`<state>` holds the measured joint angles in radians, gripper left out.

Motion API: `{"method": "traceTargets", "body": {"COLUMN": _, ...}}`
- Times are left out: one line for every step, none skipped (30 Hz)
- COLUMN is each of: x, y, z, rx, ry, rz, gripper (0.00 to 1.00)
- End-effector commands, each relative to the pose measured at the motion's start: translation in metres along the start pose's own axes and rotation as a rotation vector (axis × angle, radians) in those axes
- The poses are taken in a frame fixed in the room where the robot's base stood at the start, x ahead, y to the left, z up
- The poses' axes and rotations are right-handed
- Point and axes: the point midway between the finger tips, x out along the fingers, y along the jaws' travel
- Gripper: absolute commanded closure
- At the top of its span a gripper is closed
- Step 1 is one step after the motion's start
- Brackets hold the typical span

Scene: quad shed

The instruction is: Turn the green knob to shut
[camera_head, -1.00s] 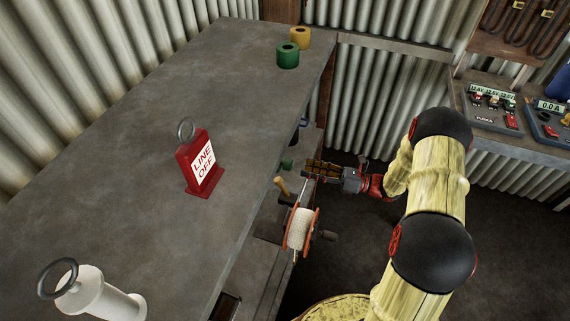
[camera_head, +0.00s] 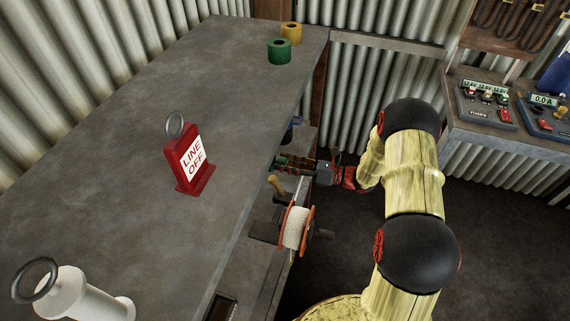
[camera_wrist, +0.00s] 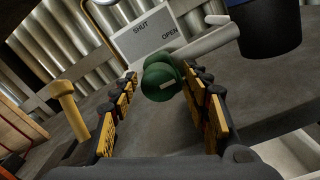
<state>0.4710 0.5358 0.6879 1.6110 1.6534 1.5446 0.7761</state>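A pale pipe (camera_wrist: 215,40) runs from behind the knob to the upper right. My gripper (camera_wrist: 166,90) is open, with one finger on each side of the knob near the fingertips. Gaps seem to show beside the knob; I cannot tell any contact. In the head view my gripper (camera_head: 290,163) is beside the bench edge and mostly hides the knob.
A reel (camera_head: 296,228) with a wooden handle (camera_head: 278,187) is close below my gripper. The bench (camera_head: 110,160) bears a red LINE OFF sign (camera_head: 190,158), a green roll (camera_head: 279,51), a yellow roll (camera_head: 291,33) and a white cylinder (camera_head: 85,297). A dark container (camera_wrist: 268,25) is right of the knob.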

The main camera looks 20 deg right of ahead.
Motion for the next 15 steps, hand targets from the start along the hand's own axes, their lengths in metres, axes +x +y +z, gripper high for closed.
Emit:
{"method": "traceTargets", "body": {"x": -0.0001, "y": 0.0000, "z": 0.0000, "rx": 0.000, "ry": 0.000, "rz": 0.000, "gripper": 0.58}}
{"method": "traceTargets", "body": {"x": -0.0001, "y": 0.0000, "z": 0.0000, "rx": 0.000, "ry": 0.000, "rz": 0.000, "gripper": 0.60}}
{"method": "traceTargets", "body": {"x": -0.0001, "y": 0.0000, "z": 0.0000, "rx": 0.000, "ry": 0.000, "rz": 0.000, "gripper": 0.62}}
{"method": "traceTargets", "body": {"x": -0.0001, "y": 0.0000, "z": 0.0000, "rx": 0.000, "ry": 0.000, "rz": 0.000, "gripper": 0.64}}
{"method": "traceTargets", "body": {"x": -0.0001, "y": 0.0000, "z": 0.0000, "rx": 0.000, "ry": 0.000, "rz": 0.000, "gripper": 0.66}}
{"method": "traceTargets", "body": {"x": -0.0001, "y": 0.0000, "z": -0.0001, "rx": 0.000, "ry": 0.000, "rz": 0.000, "gripper": 0.68}}
{"method": "traceTargets", "body": {"x": -0.0001, "y": 0.0000, "z": -0.0001, "rx": 0.000, "ry": 0.000, "rz": 0.000, "gripper": 0.70}}
{"method": "traceTargets", "body": {"x": -0.0002, "y": 0.0000, "z": 0.0000, "rx": 0.000, "ry": 0.000, "rz": 0.000, "gripper": 0.71}}
{"method": "traceTargets", "body": {"x": -0.0002, "y": 0.0000, "z": 0.0000, "rx": 0.000, "ry": 0.000, "rz": 0.000, "gripper": 0.73}}
{"method": "traceTargets", "body": {"x": -0.0002, "y": -0.0001, "z": -0.0001, "rx": 0.000, "ry": 0.000, "rz": 0.000, "gripper": 0.75}}
{"method": "traceTargets", "body": {"x": -0.0002, "y": -0.0001, "z": -0.0001, "rx": 0.000, "ry": 0.000, "rz": 0.000, "gripper": 0.77}}
{"method": "traceTargets", "body": {"x": -0.0002, "y": -0.0001, "z": 0.0000, "rx": 0.000, "ry": 0.000, "rz": 0.000, "gripper": 0.79}}
{"method": "traceTargets", "body": {"x": -0.0002, "y": -0.0001, "z": 0.0000, "rx": 0.000, "ry": 0.000, "rz": 0.000, "gripper": 0.81}}
{"method": "traceTargets", "body": {"x": -0.0002, "y": -0.0001, "z": 0.0000, "rx": 0.000, "ry": 0.000, "rz": 0.000, "gripper": 0.83}}
{"method": "traceTargets", "body": {"x": -0.0002, "y": -0.0001, "z": -0.0001, "rx": 0.000, "ry": 0.000, "rz": 0.000, "gripper": 0.85}}
